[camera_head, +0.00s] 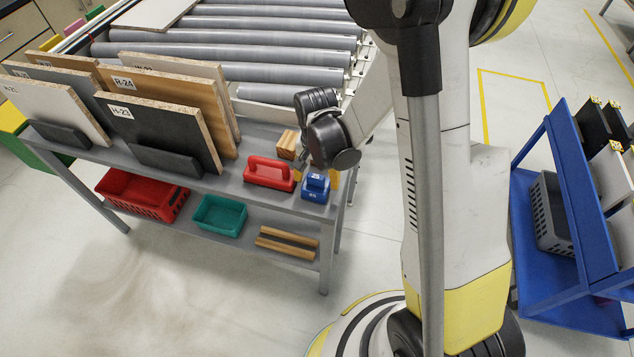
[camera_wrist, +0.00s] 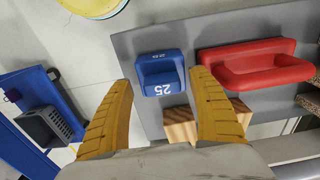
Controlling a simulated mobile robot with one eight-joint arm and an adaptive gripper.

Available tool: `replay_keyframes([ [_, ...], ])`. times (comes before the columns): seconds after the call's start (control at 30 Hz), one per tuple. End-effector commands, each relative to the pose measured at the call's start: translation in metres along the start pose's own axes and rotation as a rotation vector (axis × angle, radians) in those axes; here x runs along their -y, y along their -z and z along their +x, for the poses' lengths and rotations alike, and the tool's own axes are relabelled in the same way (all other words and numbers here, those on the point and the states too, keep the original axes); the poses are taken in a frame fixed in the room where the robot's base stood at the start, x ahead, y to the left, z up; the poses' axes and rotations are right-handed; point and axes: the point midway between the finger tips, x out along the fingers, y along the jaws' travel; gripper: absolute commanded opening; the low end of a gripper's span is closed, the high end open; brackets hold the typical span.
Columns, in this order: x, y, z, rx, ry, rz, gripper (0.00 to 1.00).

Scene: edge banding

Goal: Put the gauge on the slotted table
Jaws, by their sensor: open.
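A small blue block marked 25 (camera_head: 315,189), which looks like the gauge, sits on the grey table (camera_head: 235,186) near its right end. In the wrist view the blue block (camera_wrist: 160,72) lies between and beyond the tips of my yellow fingers. My gripper (camera_head: 316,174) is open and empty above and beside it; no contact is visible. In the wrist view my gripper (camera_wrist: 160,80) shows its two fingers spread apart. The grey table holds upright panels in dark holders; I cannot tell whether it is the slotted table.
A red handled tool (camera_head: 269,174) stands left of the blue block, and a wooden block (camera_head: 288,145) is close behind. Upright panels (camera_head: 160,130) fill the table's left. A roller conveyor (camera_head: 235,50) lies behind. A blue cart (camera_head: 545,190) stands right across open floor.

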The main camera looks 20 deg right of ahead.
Motion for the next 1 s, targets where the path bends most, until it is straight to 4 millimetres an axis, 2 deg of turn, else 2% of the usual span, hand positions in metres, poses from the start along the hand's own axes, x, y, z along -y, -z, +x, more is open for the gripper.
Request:
replay_keyframes([
  [0.03,0.0,0.0,-0.018,0.0,0.0,0.0,0.7],
  [0.2,0.0,0.0,-0.052,0.0,0.0,0.0,0.7],
  [0.47,-0.001,0.0,-0.081,-0.008,0.007,-0.01,0.7],
  [0.57,-0.004,-0.003,-0.102,-0.038,0.029,-0.048,0.7],
  [0.8,-0.024,-0.024,-0.185,-0.199,0.123,-0.243,0.7],
  [1.0,-0.048,-0.052,-0.236,-0.366,0.178,-0.416,0.7],
])
